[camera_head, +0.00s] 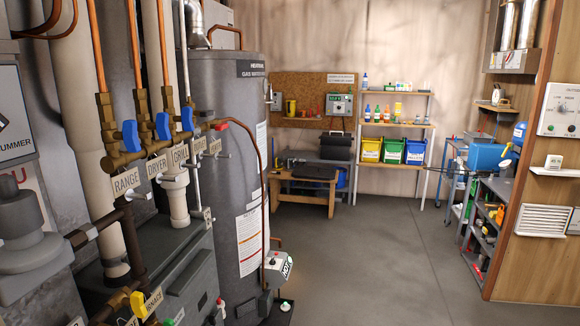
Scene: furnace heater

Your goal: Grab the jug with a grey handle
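I cannot make out for certain a jug with a grey handle from here. A small pale object (496,95) stands on a little wooden wall shelf at the back right; its shape is too small to identify. A blue rounded item (519,133) is at the right, by the wooden partition, and I cannot tell whether it has a handle. Several small bottles (377,113) stand on the back shelf. Neither of my grippers shows in this view.
A grey water heater (228,130) and pipes with blue valves (131,135) fill the left. A low wooden bench (305,190) and shelving with coloured bins (392,151) stand at the back. A cluttered workbench (488,190) is at right. The grey floor (370,255) between is clear.

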